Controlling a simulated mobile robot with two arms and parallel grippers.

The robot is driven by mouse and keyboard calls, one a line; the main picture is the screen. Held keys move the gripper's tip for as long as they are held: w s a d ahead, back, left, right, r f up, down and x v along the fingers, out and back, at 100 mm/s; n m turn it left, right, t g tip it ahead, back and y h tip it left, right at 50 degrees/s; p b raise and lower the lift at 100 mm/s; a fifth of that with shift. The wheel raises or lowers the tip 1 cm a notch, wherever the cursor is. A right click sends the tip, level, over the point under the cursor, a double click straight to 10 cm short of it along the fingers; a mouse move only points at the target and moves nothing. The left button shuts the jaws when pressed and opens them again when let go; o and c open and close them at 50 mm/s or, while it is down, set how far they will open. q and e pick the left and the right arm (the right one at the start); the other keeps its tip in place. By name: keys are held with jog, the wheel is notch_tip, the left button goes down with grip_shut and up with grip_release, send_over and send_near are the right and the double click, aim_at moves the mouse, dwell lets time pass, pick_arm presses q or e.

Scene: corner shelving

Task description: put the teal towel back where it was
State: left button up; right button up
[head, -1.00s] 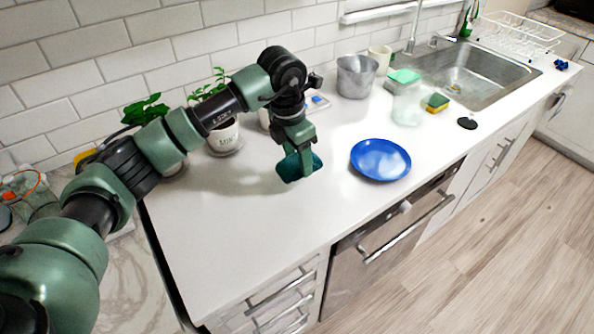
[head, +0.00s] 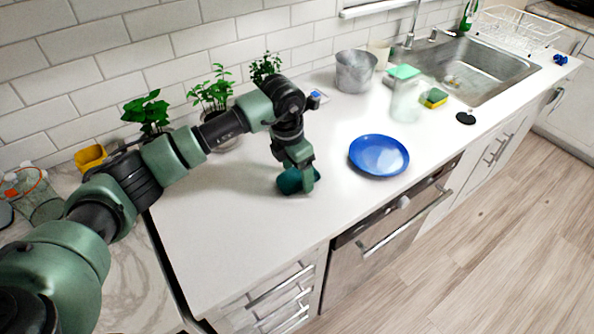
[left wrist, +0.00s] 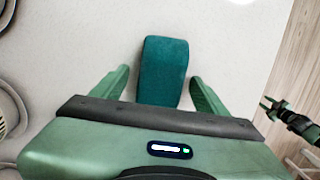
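The teal towel (head: 288,181) is a small folded bundle on the white counter, left of the blue plate. My left gripper (head: 299,180) points down over it. In the left wrist view the towel (left wrist: 163,72) lies between the two fingers (left wrist: 158,80), with a gap on each side, so the gripper is open around it and not pressing on it. A small green and black part at the right edge of the left wrist view looks like my right gripper (left wrist: 270,108); its fingers are too small to read.
The blue plate (head: 379,156) lies right of the towel. Potted plants (head: 212,95), a metal bucket (head: 356,72), a clear jar with a green lid (head: 405,98) and a sponge (head: 434,98) stand farther back. The front left counter is clear.

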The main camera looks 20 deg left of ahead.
aim_at(291, 174)
pick_arm(q)
jog(key=shift+r, duration=0.5)
notch_tip(291, 174, up, 11)
jog(key=s+a+b, duration=0.1)
jog(key=b, duration=0.1)
jog(key=shift+s, duration=0.2)
jog(key=shift+r, duration=0.1)
